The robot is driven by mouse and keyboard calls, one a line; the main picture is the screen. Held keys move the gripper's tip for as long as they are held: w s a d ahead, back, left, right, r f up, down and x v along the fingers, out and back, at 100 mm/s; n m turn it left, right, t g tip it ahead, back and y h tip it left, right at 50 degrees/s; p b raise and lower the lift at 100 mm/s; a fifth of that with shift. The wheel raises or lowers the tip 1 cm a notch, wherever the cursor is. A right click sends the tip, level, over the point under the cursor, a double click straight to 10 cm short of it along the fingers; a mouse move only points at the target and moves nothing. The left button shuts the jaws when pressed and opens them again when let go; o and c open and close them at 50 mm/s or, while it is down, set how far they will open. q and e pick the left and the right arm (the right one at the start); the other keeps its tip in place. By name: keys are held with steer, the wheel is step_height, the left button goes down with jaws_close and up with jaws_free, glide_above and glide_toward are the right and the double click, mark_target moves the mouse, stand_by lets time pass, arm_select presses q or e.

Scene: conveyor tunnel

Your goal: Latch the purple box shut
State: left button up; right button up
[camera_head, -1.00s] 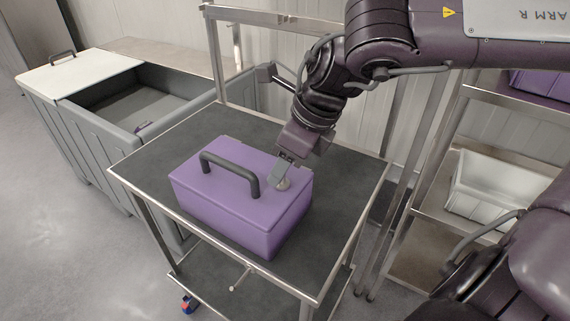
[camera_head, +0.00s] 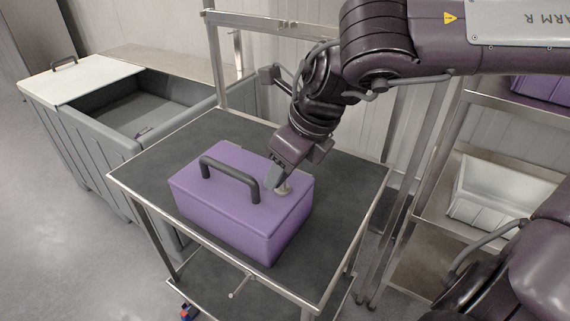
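The purple box (camera_head: 238,221) stands on the dark top of a metal cart (camera_head: 150,178), with its lid down and a black handle (camera_head: 229,178) raised across the lid. A small pale round knob (camera_head: 284,188) sits on the lid's right part. My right gripper (camera_head: 274,181) reaches down from above right, with its grey fingers right beside the knob. I cannot tell whether the fingers touch it or how wide they are apart. No latch shows clearly. My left gripper is not in view.
A grey bin (camera_head: 82,140) with a partly covering white lid stands left of the cart. A shelf at the right holds a white tub (camera_head: 490,192) and another purple box (camera_head: 541,90). The cart has a metal push frame at its back. Cart top around the box is bare.

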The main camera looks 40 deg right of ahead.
steer(key=o, duration=0.3)
steer(key=shift+o, duration=0.2)
steer(key=shift+r, duration=0.1)
steer(key=v, duration=0.7)
steer(key=shift+r, duration=0.3)
steer(key=shift+s+d, duration=0.1)
steer(key=shift+s, duration=0.05)
